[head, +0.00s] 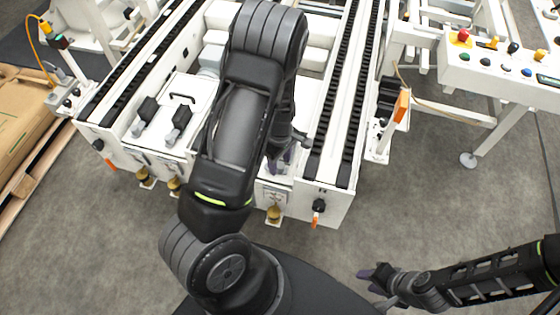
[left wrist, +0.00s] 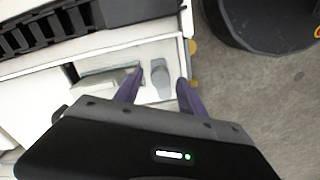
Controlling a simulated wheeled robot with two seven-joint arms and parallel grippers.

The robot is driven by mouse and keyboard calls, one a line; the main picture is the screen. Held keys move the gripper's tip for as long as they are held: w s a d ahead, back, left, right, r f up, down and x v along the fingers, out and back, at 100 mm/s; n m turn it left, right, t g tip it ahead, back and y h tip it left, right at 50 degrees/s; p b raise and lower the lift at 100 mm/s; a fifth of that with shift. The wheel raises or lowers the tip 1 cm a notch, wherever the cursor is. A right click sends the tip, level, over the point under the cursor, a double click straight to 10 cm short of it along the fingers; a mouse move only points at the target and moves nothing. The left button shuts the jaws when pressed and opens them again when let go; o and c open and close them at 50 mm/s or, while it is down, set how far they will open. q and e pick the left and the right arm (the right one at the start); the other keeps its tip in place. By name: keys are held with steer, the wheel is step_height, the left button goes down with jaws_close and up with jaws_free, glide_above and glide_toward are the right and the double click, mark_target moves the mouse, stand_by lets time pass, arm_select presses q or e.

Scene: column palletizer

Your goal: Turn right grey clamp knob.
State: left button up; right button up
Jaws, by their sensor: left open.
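A grey clamp knob (left wrist: 160,75) shows in the left wrist view on the white machine, near its edge. My left gripper (left wrist: 160,76) is open, with one purple finger on either side of the knob in the picture. Gaps show between the knob and both fingers; I cannot tell how deep it sits between them. In the head view my left gripper (head: 279,163) reaches down at the machine's front right part, and my arm hides most of this area. Two other clamps with grey knobs (head: 140,126) (head: 174,136) stand on the machine's left part. My right gripper (head: 378,285) hangs low over the floor.
Black roller tracks (head: 331,107) run along the machine. A black knob with an orange handle (head: 318,207) is at its front right corner. A control box with buttons (head: 500,62) stands at right. Boxes on a pallet (head: 25,110) are at left. The front floor is bare.

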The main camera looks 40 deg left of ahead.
mark_target(280, 165)
arm_select(q)
step_height(280, 165, up, 8)
steer(key=shift+f+p, duration=0.25)
steer(key=shift+p, duration=0.5)
